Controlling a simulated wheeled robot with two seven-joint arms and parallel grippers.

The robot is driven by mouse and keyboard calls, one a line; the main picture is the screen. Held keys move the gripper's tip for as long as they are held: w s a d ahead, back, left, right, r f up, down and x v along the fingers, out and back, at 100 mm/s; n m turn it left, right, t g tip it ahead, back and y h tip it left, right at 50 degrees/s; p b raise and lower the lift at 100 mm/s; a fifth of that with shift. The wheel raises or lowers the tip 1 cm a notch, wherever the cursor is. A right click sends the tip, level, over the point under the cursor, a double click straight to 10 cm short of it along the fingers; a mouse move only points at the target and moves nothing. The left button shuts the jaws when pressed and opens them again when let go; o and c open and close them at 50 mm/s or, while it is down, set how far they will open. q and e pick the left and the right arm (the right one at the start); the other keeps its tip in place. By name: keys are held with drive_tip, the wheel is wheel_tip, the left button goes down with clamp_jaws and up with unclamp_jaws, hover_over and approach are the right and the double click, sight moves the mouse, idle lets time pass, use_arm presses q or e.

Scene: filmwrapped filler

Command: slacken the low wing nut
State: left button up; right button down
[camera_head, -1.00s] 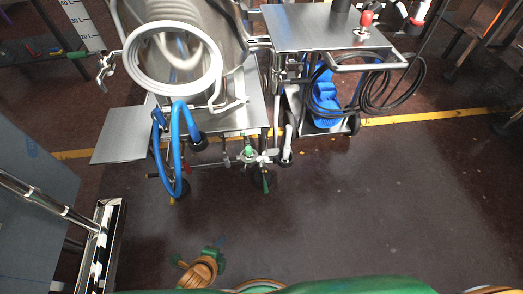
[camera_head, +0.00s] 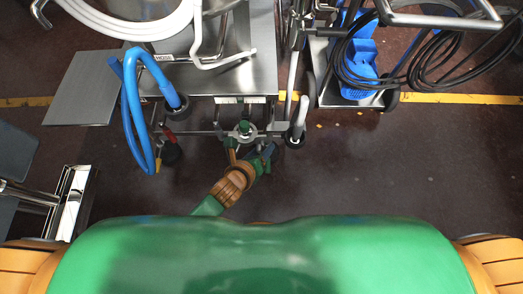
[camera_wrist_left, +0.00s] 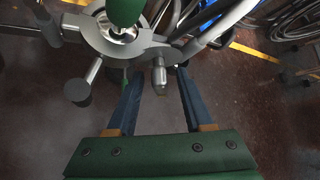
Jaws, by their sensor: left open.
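In the left wrist view, a grey metal clamp (camera_wrist_left: 120,40) surrounds a fitting below a green knob (camera_wrist_left: 125,10). A small grey metal piece, which looks like the low wing nut (camera_wrist_left: 158,77), sticks out from the clamp's near side. My left gripper (camera_wrist_left: 160,84) is open, with its blue fingers on either side of that piece and apparently not touching it. In the head view, my left gripper (camera_head: 251,152) is just in front of the green knob (camera_head: 245,127) at the machine's lower front; the nut is too small to tell there. My right gripper is not in view.
A blue hose (camera_head: 132,110) hangs at the left of the steel machine, beside a side shelf (camera_head: 82,90). A trolley with blue items (camera_head: 358,62) and black cables (camera_head: 430,70) stands at right. The dark floor (camera_head: 400,160) at front right is clear.

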use_arm(q)
clamp_jaws()
